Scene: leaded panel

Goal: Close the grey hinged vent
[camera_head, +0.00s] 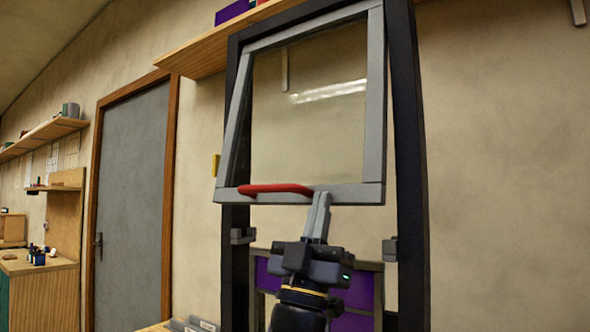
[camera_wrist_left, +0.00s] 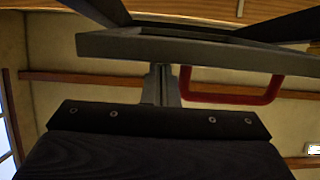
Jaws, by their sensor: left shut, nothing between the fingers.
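The grey hinged vent (camera_head: 375,100) is a glazed grey frame tilted out from a dark upright frame (camera_head: 408,150). Its bottom rail stands clear of the dark frame, so the vent is open. A red handle (camera_head: 275,189) is on the bottom rail; it also shows in the left wrist view (camera_wrist_left: 230,98). My left gripper (camera_head: 322,198) points up, shut and empty, with its fingertips at the bottom rail, just right of the red handle. In the left wrist view the fingers (camera_wrist_left: 161,72) reach up to the rail (camera_wrist_left: 200,50); I cannot tell whether they touch it. My right gripper is not in view.
Small grey blocks sit on the dark frame at left (camera_head: 242,236) and right (camera_head: 390,250). Purple panes (camera_head: 352,322) are below, behind my arm. A wooden shelf (camera_head: 205,58) runs behind the frame's top. A grey door (camera_head: 133,210) and a workbench (camera_head: 40,290) are at left.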

